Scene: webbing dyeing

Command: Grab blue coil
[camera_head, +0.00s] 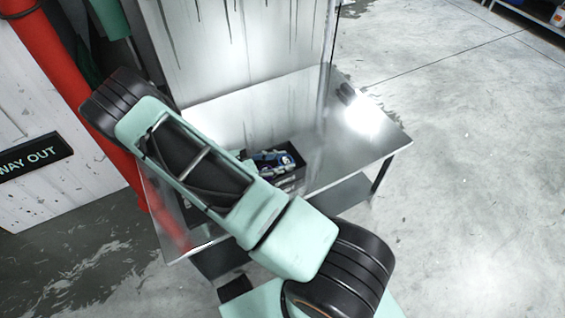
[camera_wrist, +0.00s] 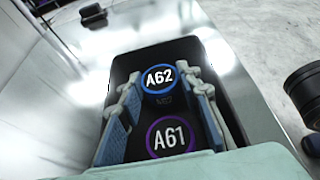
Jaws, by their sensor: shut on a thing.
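The blue coil (camera_wrist: 158,78), with a blue-ringed round label reading A62, is in a black bin (camera_wrist: 238,132) in the wrist view. My gripper (camera_wrist: 161,86) reaches into the bin, with one finger on each side of the blue coil, shut on it. A purple-ringed label reading A61 (camera_wrist: 170,138) lies nearer in the same bin, between the finger pads. In the head view my gripper (camera_head: 272,160) is at the bin (camera_head: 294,182), and my arm hides part of it. The coil cannot be made out clearly there.
The bin stands on a shiny metal table (camera_head: 375,139) against a stained pale panel (camera_head: 235,55). The table's right side is mostly clear. A red post (camera_head: 55,60) and a WAY OUT sign (camera_head: 32,157) are at the left. Open concrete floor lies right.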

